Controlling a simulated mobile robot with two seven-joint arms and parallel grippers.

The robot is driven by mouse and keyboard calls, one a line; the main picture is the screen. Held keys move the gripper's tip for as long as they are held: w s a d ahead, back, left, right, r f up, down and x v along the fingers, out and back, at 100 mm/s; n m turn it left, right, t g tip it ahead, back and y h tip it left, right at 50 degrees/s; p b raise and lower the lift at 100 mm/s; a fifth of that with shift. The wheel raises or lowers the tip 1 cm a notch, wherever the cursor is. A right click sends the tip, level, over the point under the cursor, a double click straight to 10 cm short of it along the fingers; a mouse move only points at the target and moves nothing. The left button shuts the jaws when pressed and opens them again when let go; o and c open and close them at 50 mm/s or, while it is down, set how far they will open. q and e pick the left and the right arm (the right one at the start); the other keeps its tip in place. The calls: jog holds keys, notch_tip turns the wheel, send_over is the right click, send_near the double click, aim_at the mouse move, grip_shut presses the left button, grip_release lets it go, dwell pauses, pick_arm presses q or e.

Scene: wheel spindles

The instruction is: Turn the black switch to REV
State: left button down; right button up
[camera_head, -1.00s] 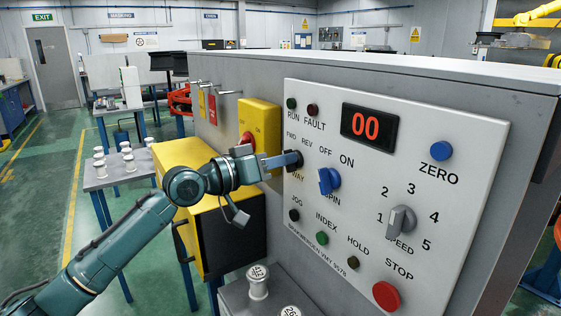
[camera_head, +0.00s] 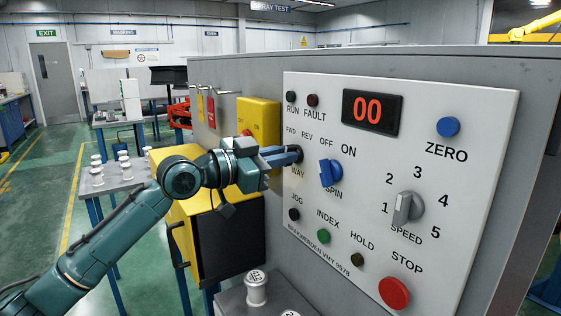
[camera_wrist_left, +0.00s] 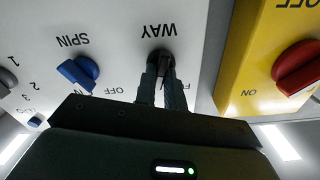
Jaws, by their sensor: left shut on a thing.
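The black switch, marked WAY, is at the left of the white control panel (camera_head: 460,190), below the FWD and REV labels. My left gripper (camera_head: 297,154) reaches it from the left and is shut on it, hiding most of it in the head view. In the left wrist view, where the lettering is upside down, the black switch (camera_wrist_left: 160,62) sits between the two fingertips of my left gripper (camera_wrist_left: 161,72). The REV label (camera_head: 307,137) shows in the head view; in the wrist view it is hidden behind the fingers. I cannot tell exactly where the switch points. My right gripper is not in view.
The blue SPIN switch (camera_head: 329,173) is close to the right of my fingers. A yellow box with a red knob (camera_head: 258,122) is just left of the panel. A grey SPEED knob (camera_head: 408,207) and red STOP button (camera_head: 394,292) are farther right.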

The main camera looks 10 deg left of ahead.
pick_arm(q)
jog(key=shift+f+m, duration=0.1)
jog(key=shift+m, duration=0.6)
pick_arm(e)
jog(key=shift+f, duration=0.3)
pick_arm(q)
jog(key=c, duration=1.5)
grip_release()
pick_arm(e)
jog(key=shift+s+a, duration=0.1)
pick_arm(q)
jog(key=b+v, duration=0.3)
jog(key=v, duration=1)
jog(key=shift+s, duration=0.15)
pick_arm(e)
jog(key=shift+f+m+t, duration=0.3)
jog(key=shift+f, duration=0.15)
pick_arm(q)
jog(key=shift+r, duration=0.25)
